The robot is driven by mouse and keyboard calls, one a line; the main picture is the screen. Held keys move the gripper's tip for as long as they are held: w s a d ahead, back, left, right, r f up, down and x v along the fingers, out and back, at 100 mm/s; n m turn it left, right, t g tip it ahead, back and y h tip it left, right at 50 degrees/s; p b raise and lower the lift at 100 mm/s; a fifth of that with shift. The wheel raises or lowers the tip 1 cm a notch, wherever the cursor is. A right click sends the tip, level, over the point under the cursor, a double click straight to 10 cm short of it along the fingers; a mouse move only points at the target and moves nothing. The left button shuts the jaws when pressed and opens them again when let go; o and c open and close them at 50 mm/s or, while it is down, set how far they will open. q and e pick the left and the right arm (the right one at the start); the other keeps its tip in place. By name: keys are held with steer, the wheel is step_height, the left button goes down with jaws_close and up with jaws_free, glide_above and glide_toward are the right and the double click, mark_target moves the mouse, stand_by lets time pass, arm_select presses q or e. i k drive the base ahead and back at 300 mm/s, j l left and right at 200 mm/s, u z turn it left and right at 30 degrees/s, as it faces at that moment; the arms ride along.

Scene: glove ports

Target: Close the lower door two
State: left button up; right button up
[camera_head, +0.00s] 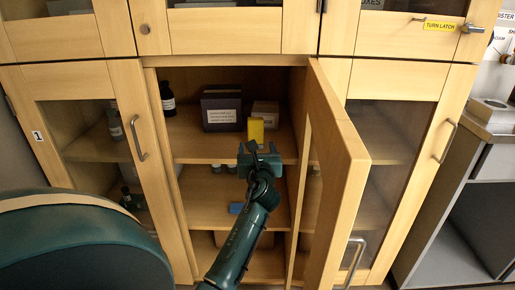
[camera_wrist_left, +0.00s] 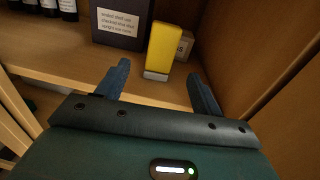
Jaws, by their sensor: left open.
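The middle lower cabinet door (camera_head: 337,160), a wooden frame, stands wide open in the head view. It is hinged on the right of its opening and swung out toward me. Its metal handle (camera_head: 354,262) is low at the near edge. My left gripper (camera_head: 258,150) is in front of the open compartment, left of the door and apart from it. Its fingers are open and empty in the left wrist view (camera_wrist_left: 158,72). A yellow box (camera_wrist_left: 160,48) stands beyond them on the shelf; it also shows in the head view (camera_head: 256,130). My right gripper is not in view.
The left lower door (camera_head: 139,140), near a label "1", and the right lower door (camera_head: 440,140) are shut. The shelf holds a dark labelled box (camera_head: 221,108), a paler box (camera_head: 266,112) and a bottle (camera_head: 167,97). A grey bench (camera_head: 490,120) stands at right.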

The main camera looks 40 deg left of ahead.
mark_target(333, 154)
steer(key=k, duration=1)
